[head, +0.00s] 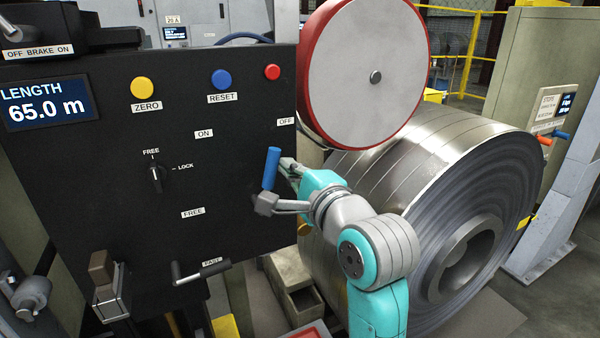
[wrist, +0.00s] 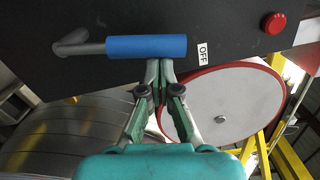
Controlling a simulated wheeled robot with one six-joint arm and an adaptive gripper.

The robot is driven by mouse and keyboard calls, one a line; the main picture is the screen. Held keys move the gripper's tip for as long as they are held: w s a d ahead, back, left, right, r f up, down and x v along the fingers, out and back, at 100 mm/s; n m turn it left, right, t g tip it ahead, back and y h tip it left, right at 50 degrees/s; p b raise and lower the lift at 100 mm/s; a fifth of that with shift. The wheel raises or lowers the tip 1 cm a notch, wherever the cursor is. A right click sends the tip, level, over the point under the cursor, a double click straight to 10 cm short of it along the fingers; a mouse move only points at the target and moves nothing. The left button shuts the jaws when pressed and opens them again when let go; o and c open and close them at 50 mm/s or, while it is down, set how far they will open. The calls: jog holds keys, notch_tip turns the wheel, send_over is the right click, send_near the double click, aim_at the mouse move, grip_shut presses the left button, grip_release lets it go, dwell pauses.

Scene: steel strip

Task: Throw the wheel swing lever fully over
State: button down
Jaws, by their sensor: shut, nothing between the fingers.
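The lever with a blue grip (head: 271,168) sits on the right part of the black panel, its grip nearly upright and its grey end at the bottom. Its upper end points towards the OFF label. In the wrist view the blue grip (wrist: 146,47) lies across the top, with the OFF label (wrist: 202,52) just beyond its right end. My gripper (head: 289,167) is shut and empty, right of the grip. In the wrist view the fingertips (wrist: 160,66) are close against the grip's lower edge; I cannot tell whether they touch. The red-rimmed wheel (head: 365,75) is above the steel coil.
The black panel (head: 110,190) also carries a FREE/LOCK knob (head: 155,175), coloured buttons and a lower grey-and-black handle (head: 200,272). The large steel coil (head: 400,180) stands close behind my arm. Crates (head: 290,275) are below the panel.

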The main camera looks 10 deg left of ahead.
jog(key=a+n, duration=0.1)
jog(key=s+a+r+n, duration=0.1)
jog(key=n, duration=0.1)
jog(key=shift+s+a, duration=0.15)
jog(key=shift+s, duration=0.1)
jog(key=shift+s+a+f+n, duration=0.1)
jog(key=shift+s+a+n, duration=0.4)
jog(key=shift+a+n, duration=0.25)
jog(key=shift+s+a+f+n, duration=0.1)
jog(key=shift+s+a+n, duration=0.45)
jog(key=shift+a+n, duration=0.25)
jog(key=shift+s+a+f+n, duration=0.1)
jog(key=shift+s+a+n, duration=0.4)
jog(key=shift+a+n, duration=0.25)
